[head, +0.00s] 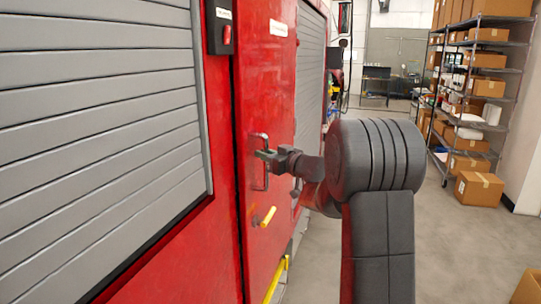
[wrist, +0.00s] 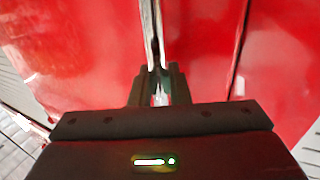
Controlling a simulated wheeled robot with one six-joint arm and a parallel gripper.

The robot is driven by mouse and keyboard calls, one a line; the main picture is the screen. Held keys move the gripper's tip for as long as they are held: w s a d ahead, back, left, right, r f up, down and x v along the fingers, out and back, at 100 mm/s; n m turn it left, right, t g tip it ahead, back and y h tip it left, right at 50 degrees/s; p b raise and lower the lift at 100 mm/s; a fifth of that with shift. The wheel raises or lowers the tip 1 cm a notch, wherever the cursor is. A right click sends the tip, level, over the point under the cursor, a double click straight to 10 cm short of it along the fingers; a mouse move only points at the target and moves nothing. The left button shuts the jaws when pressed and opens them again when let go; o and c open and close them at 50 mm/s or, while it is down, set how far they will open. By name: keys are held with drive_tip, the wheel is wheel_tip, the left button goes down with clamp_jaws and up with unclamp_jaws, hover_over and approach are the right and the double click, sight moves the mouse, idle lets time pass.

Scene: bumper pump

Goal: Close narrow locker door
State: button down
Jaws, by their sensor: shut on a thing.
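The narrow locker door (head: 265,90) is a tall red panel between two grey roller shutters in the head view. It also fills much of the wrist view (wrist: 200,60). A dark gap runs along its left edge in the head view; I cannot tell exactly how far ajar it stands. Its upright metal handle (head: 266,182) is on the door's front and shows in the wrist view (wrist: 152,40). My gripper (head: 266,156) is shut on the handle's bar, around its middle. The fingers, seen in the wrist view (wrist: 159,85), hide part of the bar.
A yellow lever (head: 268,217) sits on the door below the handle, with a yellow rail (head: 275,282) lower down. A red switch (head: 227,35) is on the frame at left. Shelves with boxes (head: 480,90) and a carton (head: 478,188) stand right; the floor between is clear.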

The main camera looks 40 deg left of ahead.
drive_tip(key=c, duration=1.8)
unclamp_jaws()
drive_tip(key=shift+s+a+r, duration=0.1)
drive_tip(key=shift+r, duration=0.05)
drive_tip(key=o, duration=0.3)
drive_tip(key=shift+s+a, duration=0.1)
drive_tip(key=shift+a, duration=0.1)
drive_tip(key=shift+o, duration=0.3)
drive_tip(key=shift+f, duration=0.2)
drive_tip(key=shift+d, duration=0.1)
drive_tip(key=s+d+b, duration=0.1)
drive_tip(key=d+b, duration=0.1)
drive_tip(key=d, duration=1.1)
drive_tip(key=shift+s+d+b, duration=0.25)
drive_tip(key=shift+d+b, duration=0.05)
drive_tip(key=shift+d, duration=0.05)
drive_tip(key=shift+r, duration=0.1)
drive_tip(key=w+a+p, duration=0.2)
drive_tip(key=a, duration=1.1)
drive_tip(key=shift+a+p, duration=0.15)
drive_tip(key=shift+p, duration=0.15)
